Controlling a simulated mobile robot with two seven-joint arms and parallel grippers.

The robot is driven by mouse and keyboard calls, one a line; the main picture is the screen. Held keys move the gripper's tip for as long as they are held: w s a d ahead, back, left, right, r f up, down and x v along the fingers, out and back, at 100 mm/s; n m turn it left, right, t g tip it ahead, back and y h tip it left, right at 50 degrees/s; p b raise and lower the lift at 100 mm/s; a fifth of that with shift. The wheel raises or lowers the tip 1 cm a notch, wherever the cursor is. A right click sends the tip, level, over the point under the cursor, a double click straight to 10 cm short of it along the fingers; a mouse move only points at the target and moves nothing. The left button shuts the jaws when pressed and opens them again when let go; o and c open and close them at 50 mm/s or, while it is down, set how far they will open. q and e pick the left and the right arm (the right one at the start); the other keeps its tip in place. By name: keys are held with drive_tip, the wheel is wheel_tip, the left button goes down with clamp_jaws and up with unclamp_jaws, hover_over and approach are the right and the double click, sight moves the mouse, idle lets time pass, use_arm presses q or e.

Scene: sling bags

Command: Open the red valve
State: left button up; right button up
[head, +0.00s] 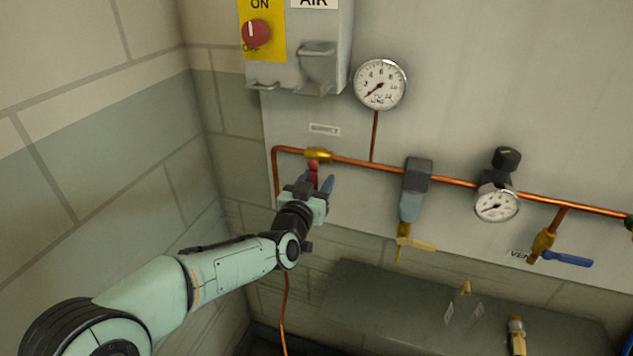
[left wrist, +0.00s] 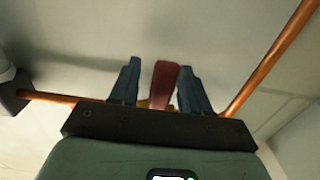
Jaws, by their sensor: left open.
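The red valve handle (head: 314,170) hangs below a brass valve body (head: 318,155) on the copper pipe at the upper left of the panel. My left gripper (head: 320,182) is open at the handle, with its blue fingers pointing up toward the pipe. In the left wrist view, the red handle (left wrist: 163,85) stands between the two spread fingers of the gripper (left wrist: 160,88), with a visible gap to each. Most of the brass body is hidden behind the gripper there. My right gripper is not in view.
The copper pipe (head: 350,160) runs right past a round gauge (head: 380,84), a filter (head: 413,190), a regulator gauge (head: 496,204) and a blue-handled valve (head: 567,259). A grey box with a red knob (head: 256,33) hangs above. A grey ledge (head: 380,290) lies below.

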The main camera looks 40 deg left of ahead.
use_arm(q)
clamp_jaws()
